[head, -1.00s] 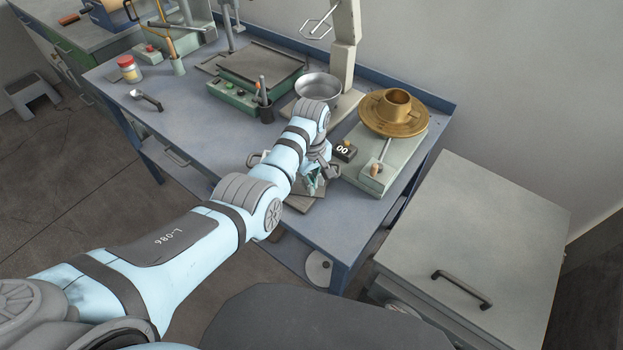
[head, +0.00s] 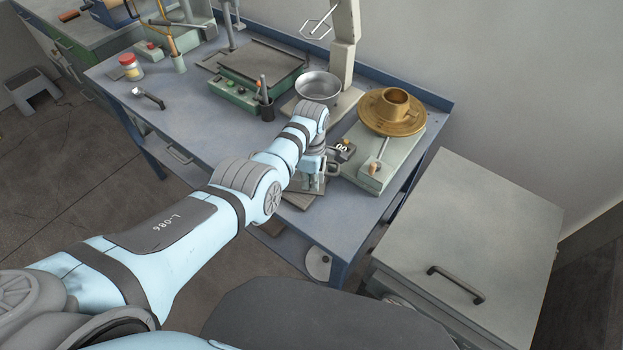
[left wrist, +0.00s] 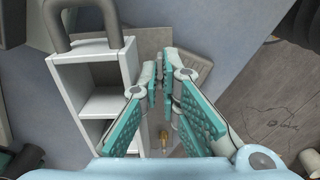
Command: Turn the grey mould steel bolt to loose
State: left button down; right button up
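My left gripper (head: 312,184) points down over the front part of the bench in the head view, above grey flat plates. In the left wrist view its teal-padded fingers (left wrist: 165,82) are apart, with a narrow gap between the tips. A pale grey box-like piece with open compartments and a thick grey handle, seemingly the mould (left wrist: 84,75), stands just left of the fingers. A small brass-coloured part (left wrist: 163,138) shows low between the fingers. I cannot make out the steel bolt clearly, nor whether the fingers touch anything. My right gripper is not in view.
The bench (head: 205,125) is mostly clear to the left.

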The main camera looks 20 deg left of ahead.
pick_arm(q)
jog(key=shift+n, duration=0.3)
jog(key=c, duration=2.1)
grip_release()
